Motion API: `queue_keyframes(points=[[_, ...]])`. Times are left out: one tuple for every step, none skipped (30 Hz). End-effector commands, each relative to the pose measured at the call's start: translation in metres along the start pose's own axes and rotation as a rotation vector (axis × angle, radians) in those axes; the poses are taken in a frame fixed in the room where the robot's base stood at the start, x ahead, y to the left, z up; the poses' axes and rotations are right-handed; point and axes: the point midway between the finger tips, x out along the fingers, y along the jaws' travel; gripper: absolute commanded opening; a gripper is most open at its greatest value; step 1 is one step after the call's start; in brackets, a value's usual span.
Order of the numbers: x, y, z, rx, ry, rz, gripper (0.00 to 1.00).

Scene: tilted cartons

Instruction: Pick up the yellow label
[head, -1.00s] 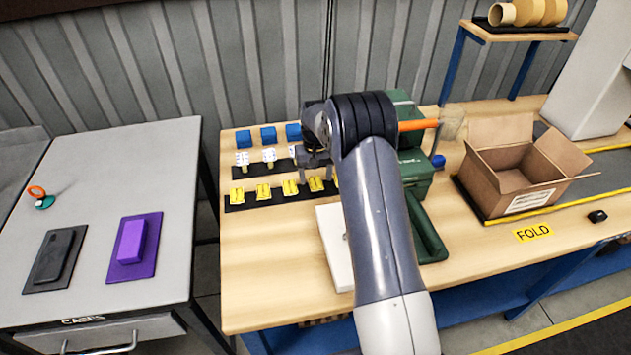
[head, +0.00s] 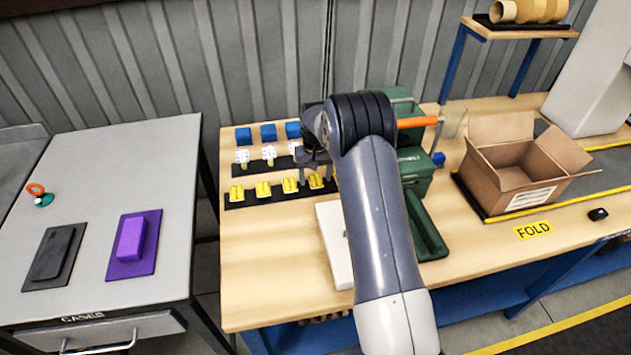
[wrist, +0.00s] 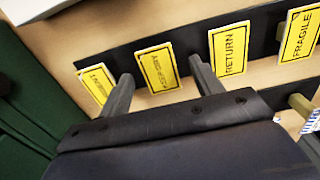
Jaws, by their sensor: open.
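Several yellow labels stand in a row on a black strip (head: 250,201) on the wooden bench; one (head: 290,186) is near my gripper (head: 314,178) in the head view. In the wrist view, my gripper (wrist: 160,70) is open, and one yellow label (wrist: 157,67) with small, unreadable print shows between its fingers. I cannot tell whether the fingers touch it. A label marked RETURN (wrist: 229,53) and one marked FRAGILE (wrist: 300,33) are to its right. Another small-print label (wrist: 97,82) is to its left, partly behind a finger.
White tags (head: 269,153) and blue blocks (head: 268,133) stand behind the labels. A green machine (head: 416,170) with an orange handle is right of my arm. An open carton (head: 520,170) lies tilted further right. A grey table (head: 90,200) is at left.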

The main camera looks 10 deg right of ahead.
Motion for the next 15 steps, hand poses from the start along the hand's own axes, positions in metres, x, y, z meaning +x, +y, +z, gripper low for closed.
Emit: queue_keyframes(points=[[-0.0001, 0.0, 0.0, 0.0, 0.0, 0.0, 0.62], [-0.0001, 0.0, 0.0, 0.0, 0.0, 0.0, 0.62], [-0.0001, 0.0, 0.0, 0.0, 0.0, 0.0, 0.61], [-0.0001, 0.0, 0.0, 0.0, 0.0, 0.0, 0.59], [-0.0001, 0.0, 0.0, 0.0, 0.0, 0.0, 0.56], [-0.0001, 0.0, 0.0, 0.0, 0.0, 0.0, 0.53], [-0.0001, 0.0, 0.0, 0.0, 0.0, 0.0, 0.5], [-0.0001, 0.0, 0.0, 0.0, 0.0, 0.0, 0.48], [-0.0001, 0.0, 0.0, 0.0, 0.0, 0.0, 0.45], [-0.0001, 0.0, 0.0, 0.0, 0.0, 0.0, 0.42], [-0.0001, 0.0, 0.0, 0.0, 0.0, 0.0, 0.4], [-0.0001, 0.0, 0.0, 0.0, 0.0, 0.0, 0.36], [-0.0001, 0.0, 0.0, 0.0, 0.0, 0.0, 0.34], [-0.0001, 0.0, 0.0, 0.0, 0.0, 0.0, 0.32], [-0.0001, 0.0, 0.0, 0.0, 0.0, 0.0, 0.28]])
